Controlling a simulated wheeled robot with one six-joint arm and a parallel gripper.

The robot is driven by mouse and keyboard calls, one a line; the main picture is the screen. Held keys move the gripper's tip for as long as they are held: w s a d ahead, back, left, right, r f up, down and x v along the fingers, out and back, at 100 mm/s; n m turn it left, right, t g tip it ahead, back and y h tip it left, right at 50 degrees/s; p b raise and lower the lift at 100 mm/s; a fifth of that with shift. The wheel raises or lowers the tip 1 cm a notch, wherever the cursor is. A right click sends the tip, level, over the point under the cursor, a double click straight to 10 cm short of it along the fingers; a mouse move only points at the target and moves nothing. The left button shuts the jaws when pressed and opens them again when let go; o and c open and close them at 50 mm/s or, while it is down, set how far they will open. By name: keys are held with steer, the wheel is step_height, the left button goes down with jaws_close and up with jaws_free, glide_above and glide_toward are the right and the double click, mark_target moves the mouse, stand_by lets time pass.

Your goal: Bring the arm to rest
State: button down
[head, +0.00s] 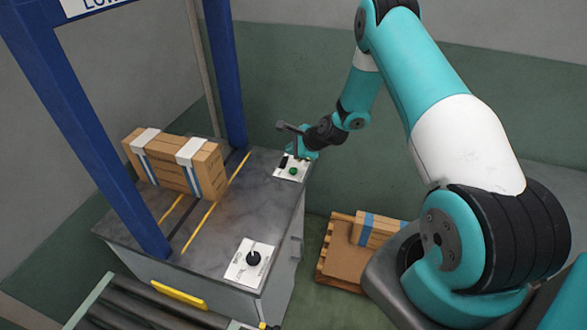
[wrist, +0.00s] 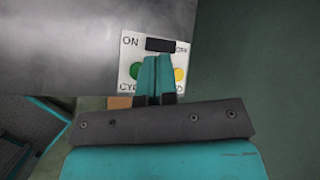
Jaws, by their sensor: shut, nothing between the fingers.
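My teal and white arm (head: 433,95) reaches from the right over to the far right corner of the grey cabinet top. My gripper (wrist: 153,60) is shut and empty, its fingers side by side in the wrist view. The fingertips are over a white control plate (wrist: 130,52) with ON and OFF lettering, a black switch, a green button (wrist: 137,70) and a yellow button (wrist: 179,74). In the head view my gripper (head: 289,129) is just above this plate (head: 291,168). Whether the fingers touch the plate I cannot tell. They hide part of its middle.
A blue frame (head: 95,130) stands over the cabinet top (head: 215,205). Strapped boxes (head: 175,163) stand on the top under it. A second plate with a black knob (head: 253,258) is at the front. A roller conveyor (head: 140,308) adjoins. A pallet (head: 333,255) with a box lies on the floor.

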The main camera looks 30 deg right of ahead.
stand_by(0.6)
steer(key=s+a+r+n+g+y, duration=0.1)
steer(key=s+a+r+n+g, duration=0.1)
steer(key=s+a+r+n, duration=0.55)
steer(key=s+a+r+n+g+y, duration=0.25)
steer(key=a+r+n, duration=0.65)
steer(key=a+r, duration=0.5)
steer(key=s+a+r+n+g, duration=0.1)
steer(key=s+r+n, duration=0.2)
steer(key=s, duration=0.5)
steer(key=s+a+r+n+g+h, duration=0.1)
steer(key=s+a+r+n, duration=0.1)
steer(key=s+n, duration=0.4)
steer(key=s+a+r+n+g+h, duration=0.1)
steer(key=s+r+n, duration=0.3)
steer(key=s, duration=0.7)
steer(key=shift+s+a+r+n+g, duration=0.2)
steer(key=shift+s+r+n+g, duration=0.15)
steer(key=shift+r+g, duration=0.2)
steer(key=shift+h, duration=0.25)
